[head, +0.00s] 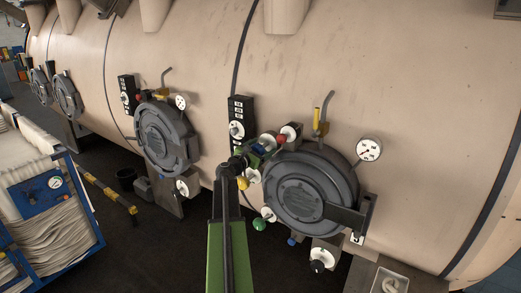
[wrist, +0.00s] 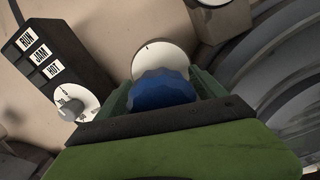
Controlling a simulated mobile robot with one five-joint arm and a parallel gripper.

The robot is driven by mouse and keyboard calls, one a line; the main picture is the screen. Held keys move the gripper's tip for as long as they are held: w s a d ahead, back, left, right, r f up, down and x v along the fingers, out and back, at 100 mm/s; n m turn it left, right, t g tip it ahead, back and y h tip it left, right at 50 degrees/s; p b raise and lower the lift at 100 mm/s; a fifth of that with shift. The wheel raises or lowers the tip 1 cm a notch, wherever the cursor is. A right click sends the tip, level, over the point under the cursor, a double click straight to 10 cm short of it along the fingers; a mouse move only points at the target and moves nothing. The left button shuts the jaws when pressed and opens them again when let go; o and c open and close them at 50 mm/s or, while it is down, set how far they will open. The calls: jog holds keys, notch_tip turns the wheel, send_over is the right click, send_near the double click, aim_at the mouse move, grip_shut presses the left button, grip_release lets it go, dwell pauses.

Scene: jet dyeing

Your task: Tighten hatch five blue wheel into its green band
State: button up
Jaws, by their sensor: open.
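The blue wheel (wrist: 163,90) is faceted and sits in front of a round white dial plate (wrist: 160,58) in the wrist view. My gripper (wrist: 162,95) is open, with a green finger on each side of the wheel. I cannot tell whether the fingers touch it. In the head view my gripper (head: 259,150) is at the upper left of the nearest round grey hatch (head: 302,192), with a bit of the blue wheel (head: 269,143) showing. The plate has a small dark mark near its top; no green band shows. The hatch number is not readable.
A black panel (wrist: 55,58) labelled RUN, JAM and HOT, with a white knob (wrist: 74,103), is left of the wheel.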

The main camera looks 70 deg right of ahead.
jog(key=v, duration=1.7)
jog(key=shift+a, duration=0.2)
jog(key=shift+w, duration=0.1)
jog(key=w+a+f+n+t+b, duration=0.25)
jog(key=w+a, duration=0.35)
jog(key=w, duration=0.3)
jog(key=w+a+f+n+t+b, duration=0.1)
jog(key=w+a+f+t+b, duration=0.15)
jog(key=w+a, duration=0.5)
jog(key=w+a+f+m+t+y+b, duration=0.1)
jog(key=w+a+f+t+y+b, duration=0.25)
jog(key=w+a+f, duration=0.95)
jog(key=s+a+f+m+y+b, duration=0.1)
jog(key=a+f+m+y, duration=0.3)
jog(key=a, duration=0.7)
jog(key=a+f+m+g+y+b, duration=0.1)
jog(key=a+f+y+b, duration=0.1)
jog(key=a+f, duration=0.65)
jog(key=s+a+f+m+y+b, duration=0.1)
jog(key=a+f+m+y, duration=0.2)
jog(key=a, duration=0.9)
jog(key=s+a+f+m+g+y, duration=0.2)
jog(key=s+a+m+y, duration=0.3)
jog(key=a, duration=0.4)
jog(key=shift+s+a+f+m+g, duration=0.25)
jog(key=shift+m+g, duration=0.2)
jog(key=shift+m, duration=0.3)
